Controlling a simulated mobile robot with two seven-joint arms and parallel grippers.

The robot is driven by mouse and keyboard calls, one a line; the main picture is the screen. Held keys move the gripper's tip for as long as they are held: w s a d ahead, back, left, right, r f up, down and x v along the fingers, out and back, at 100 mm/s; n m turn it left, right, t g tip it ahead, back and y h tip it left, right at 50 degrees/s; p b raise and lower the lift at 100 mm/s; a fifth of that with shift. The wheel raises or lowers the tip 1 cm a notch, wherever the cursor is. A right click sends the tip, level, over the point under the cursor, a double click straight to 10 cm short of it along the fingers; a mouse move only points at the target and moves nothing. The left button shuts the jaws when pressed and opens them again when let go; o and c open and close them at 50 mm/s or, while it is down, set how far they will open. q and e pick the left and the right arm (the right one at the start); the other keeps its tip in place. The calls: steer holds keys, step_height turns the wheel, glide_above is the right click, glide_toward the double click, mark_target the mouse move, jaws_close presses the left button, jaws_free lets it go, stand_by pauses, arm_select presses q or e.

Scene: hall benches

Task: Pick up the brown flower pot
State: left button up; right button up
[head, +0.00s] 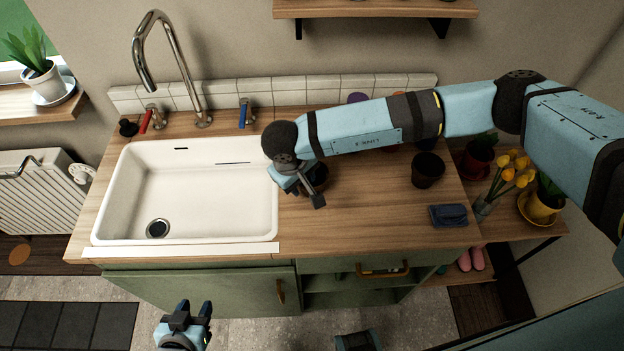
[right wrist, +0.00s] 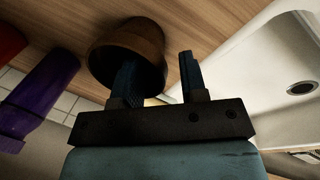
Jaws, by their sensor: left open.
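The brown flower pot (right wrist: 120,32) is in the right wrist view, its dark opening turned toward the camera. In the head view it stands on the wooden counter just right of the sink, mostly hidden by my right gripper (head: 308,190). In the right wrist view my right gripper (right wrist: 160,80) is open. One finger overlaps the pot's opening, and the other is outside its rim with a visible gap. I cannot tell whether a finger touches the pot. My left gripper (head: 190,312) is open and empty, low in front of the cabinet.
The white sink (head: 215,190) is left of the pot. A dark pot (head: 428,170) and a folded blue cloth (head: 448,215) are on the counter to the right. A purple object (right wrist: 45,90) is near the wall tiles. Yellow tulips (head: 512,168) stand further right.

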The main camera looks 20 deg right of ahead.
steer(key=x, duration=0.3)
steer(key=shift+d+f, duration=0.1)
jaws_close()
